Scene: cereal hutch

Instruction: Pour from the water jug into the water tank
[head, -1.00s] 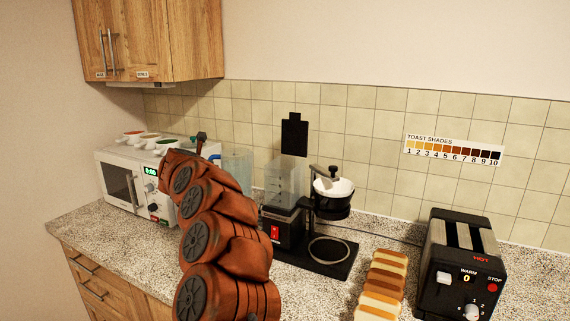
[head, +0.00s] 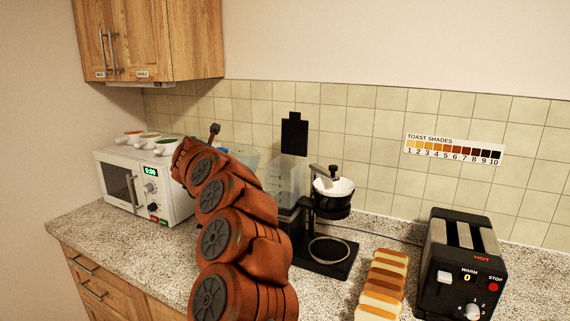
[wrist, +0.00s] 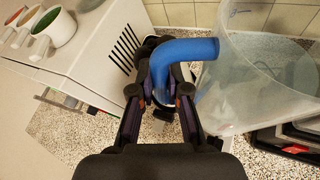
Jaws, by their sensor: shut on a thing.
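The water jug is a clear vessel with a thick blue handle. In the wrist view its body (wrist: 262,75) fills the upper right. My gripper (wrist: 163,100) is shut on the blue handle (wrist: 188,50). In the head view the jug (head: 243,155) is mostly hidden behind my arm, just left of the coffee maker. The clear water tank (head: 289,177) stands at the back of the black coffee maker, with its black lid (head: 294,134) raised upright. My arm hides part of the tank. I cannot tell the water level or the jug's exact tilt.
A white microwave (head: 128,185) with several bowls on top stands at left. Bread slices (head: 383,285) and a black toaster (head: 462,265) are at right.

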